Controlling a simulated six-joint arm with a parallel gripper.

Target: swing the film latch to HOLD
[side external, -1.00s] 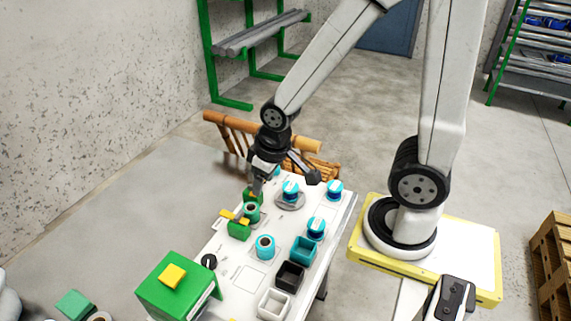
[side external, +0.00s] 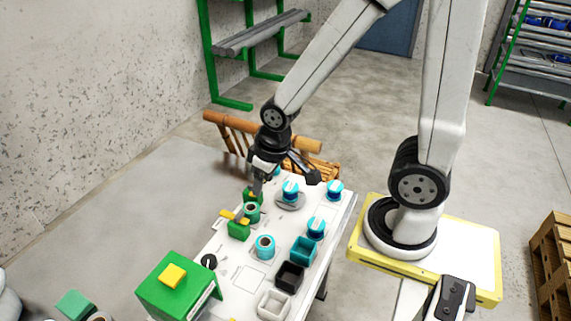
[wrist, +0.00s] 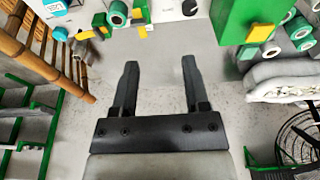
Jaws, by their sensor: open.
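Two small green blocks with yellow levers stand along the far left edge of the white bench (side external: 231,283). One block (side external: 238,232) has its yellow lever (side external: 228,214) sticking out to the left. The other block (side external: 252,192) is by my gripper (side external: 258,188) and partly hidden. I cannot tell which lever is the film latch, and no HOLD mark is readable. In the wrist view my gripper (wrist: 159,66) is open and empty, its fingertips over bare floor. The yellow levers (wrist: 143,31) show above the left fingertip, apart from it.
Teal spools (side external: 265,247) stand beside the blocks. A large green box with a yellow top piece (side external: 172,275) stands at the near end, by a black knob (side external: 208,261). Square cups (side external: 289,276) and blue-capped jars (side external: 316,228) line the right. A bamboo rack (side external: 262,133) stands behind.

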